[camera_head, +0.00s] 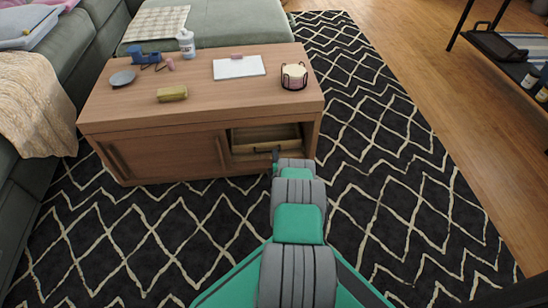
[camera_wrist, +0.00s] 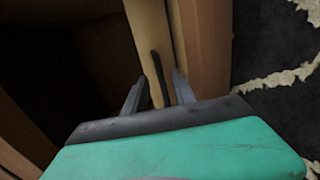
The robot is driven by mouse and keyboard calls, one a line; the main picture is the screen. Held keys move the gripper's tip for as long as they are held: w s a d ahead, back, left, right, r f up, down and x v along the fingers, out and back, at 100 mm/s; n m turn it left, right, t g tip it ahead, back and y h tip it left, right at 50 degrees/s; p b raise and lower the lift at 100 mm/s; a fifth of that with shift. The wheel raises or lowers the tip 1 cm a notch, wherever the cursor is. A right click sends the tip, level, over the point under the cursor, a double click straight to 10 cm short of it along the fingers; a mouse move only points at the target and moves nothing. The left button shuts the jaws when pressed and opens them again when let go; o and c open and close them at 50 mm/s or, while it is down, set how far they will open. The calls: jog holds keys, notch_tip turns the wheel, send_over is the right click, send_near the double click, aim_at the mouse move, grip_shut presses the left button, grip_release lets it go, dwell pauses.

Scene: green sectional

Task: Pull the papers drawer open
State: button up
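The coffee table (camera_head: 150,118) has an open-fronted compartment at its right end, with a light wood drawer (camera_head: 243,149) in it. The drawer front also shows in the wrist view (camera_wrist: 147,24). A dark bar handle (camera_wrist: 157,72) is on that front. My gripper (camera_head: 276,154) is at the drawer front, by the handle. In the wrist view my gripper (camera_wrist: 160,88) has its two fingers apart, one on each side of the handle, with visible gaps. I cannot tell from these views whether any papers are in the drawer.
A sliding wood door (camera_head: 165,156) covers the table's left part. On top are a candle holder (camera_head: 294,76), a notepad (camera_head: 238,67), a bottle (camera_head: 186,44) and several small things. A green sectional (camera_head: 225,30) stands behind. Patterned rug (camera_head: 400,190) lies clear to the right.

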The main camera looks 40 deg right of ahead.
jog(key=shift+w+d+f+b, duration=0.3)
jog(key=shift+w+d+f, duration=0.1)
jog(key=shift+w, duration=0.3)
jog(key=shift+w+d+r, duration=0.1)
jog(key=shift+w+d, duration=0.25)
jog(key=shift+w, duration=0.05)
jog(key=shift+c, duration=0.5)
grip_shut()
